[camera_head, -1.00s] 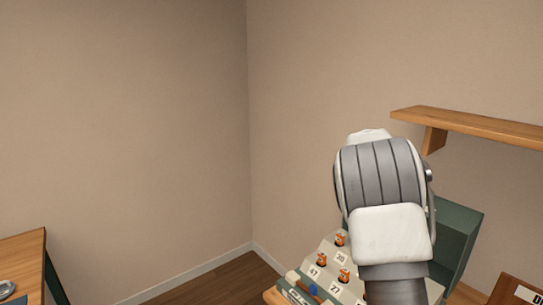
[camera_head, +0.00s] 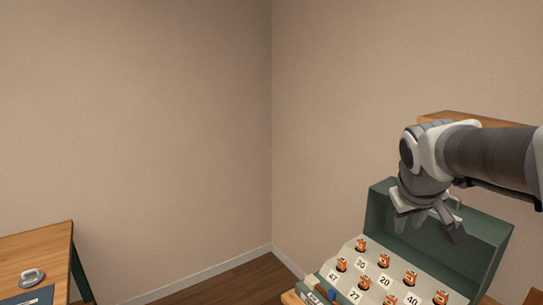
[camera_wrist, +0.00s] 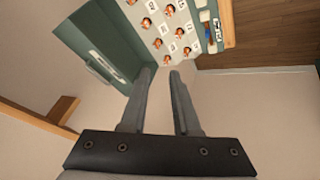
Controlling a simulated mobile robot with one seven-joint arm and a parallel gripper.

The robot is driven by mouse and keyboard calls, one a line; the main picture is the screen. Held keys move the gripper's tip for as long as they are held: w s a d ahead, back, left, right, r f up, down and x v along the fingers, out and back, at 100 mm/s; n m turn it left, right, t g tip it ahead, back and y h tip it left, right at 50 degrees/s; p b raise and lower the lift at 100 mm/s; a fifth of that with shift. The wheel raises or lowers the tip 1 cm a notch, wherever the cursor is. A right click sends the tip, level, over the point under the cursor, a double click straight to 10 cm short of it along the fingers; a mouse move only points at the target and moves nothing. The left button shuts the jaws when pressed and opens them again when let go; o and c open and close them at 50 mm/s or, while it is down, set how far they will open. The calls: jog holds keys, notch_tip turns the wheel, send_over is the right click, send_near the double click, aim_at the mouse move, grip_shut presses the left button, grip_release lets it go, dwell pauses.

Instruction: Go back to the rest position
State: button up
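My gripper (camera_head: 428,224) is in the air in front of the green box at the right of the head view, above the numbered board, touching nothing. Its two fingers are apart with nothing between them; they also show in the wrist view (camera_wrist: 162,74). My arm reaches in from the right edge.
A pale sloped board (camera_head: 372,283) with numbers and several orange pieces stands before an open green box (camera_head: 465,258). A wooden shelf (camera_head: 450,115) is on the wall behind my arm. A wooden table (camera_head: 40,248) with a metal ring-like object (camera_head: 33,277) stands at left.

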jog(key=s+a+f+y, duration=0.1)
jog(key=s+a+f, duration=0.1)
jog(key=s+a, duration=0.4)
jog(key=s+a+f+y, duration=0.2)
jog(key=s+a, duration=0.4)
jog(key=s, duration=0.5)
jog(key=shift+s+f+m, duration=0.4)
jog(key=shift+f, duration=0.2)
jog(key=shift+s+d, duration=0.1)
